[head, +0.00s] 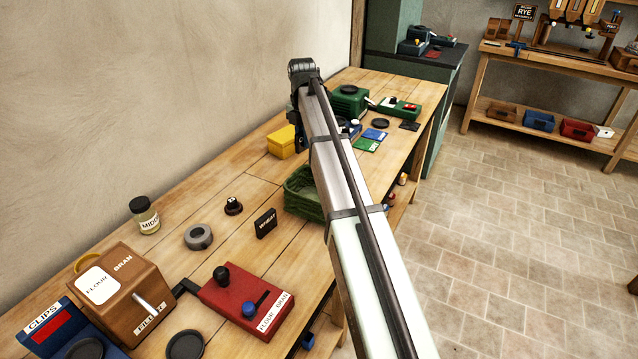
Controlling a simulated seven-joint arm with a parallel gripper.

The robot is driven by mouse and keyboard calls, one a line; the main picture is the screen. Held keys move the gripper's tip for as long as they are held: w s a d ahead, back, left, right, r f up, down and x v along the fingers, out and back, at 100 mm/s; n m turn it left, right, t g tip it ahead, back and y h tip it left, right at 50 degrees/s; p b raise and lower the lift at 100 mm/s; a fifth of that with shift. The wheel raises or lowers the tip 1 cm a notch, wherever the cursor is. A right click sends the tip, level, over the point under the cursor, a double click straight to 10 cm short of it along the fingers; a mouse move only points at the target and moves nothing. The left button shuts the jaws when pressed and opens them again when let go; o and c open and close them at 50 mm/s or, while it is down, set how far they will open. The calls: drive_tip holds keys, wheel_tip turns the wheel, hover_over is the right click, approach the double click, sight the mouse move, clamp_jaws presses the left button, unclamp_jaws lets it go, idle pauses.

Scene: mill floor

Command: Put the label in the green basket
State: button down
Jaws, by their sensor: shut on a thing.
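The green basket (300,197) stands near the middle of the wooden workbench, its right part hidden behind my arm. My gripper (301,146) points down above the bench, beyond the basket and just right of a yellow box. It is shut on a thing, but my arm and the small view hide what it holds. I cannot pick out the task's label for certain. A small black block marked WHEAT (265,223) stands left of the basket. Flat green (367,145) and blue (376,134) cards lie on the bench right of my arm.
The yellow box (281,142) is close to my gripper. A green box (347,101) stands at the far end. A red FLOUR BRAN box (247,303), brown box (124,290), grey ring (198,237) and jar (145,214) stand nearer.

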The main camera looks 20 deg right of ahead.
drive_tip(key=s+d+f+n, duration=0.2)
drive_tip(key=s, duration=1.1)
drive_tip(key=shift+s+a+f, duration=0.1)
drive_tip(key=shift+f, duration=2.3)
drive_tip(key=shift+a+f, duration=0.1)
drive_tip(key=shift+f, duration=2.25)
drive_tip(key=shift+f, duration=0.1)
drive_tip(key=c, duration=1.5)
unclamp_jaws()
drive_tip(key=o, duration=0.5)
drive_tip(key=shift+c, duration=0.2)
wheel_tip(320, 180, up, 12)
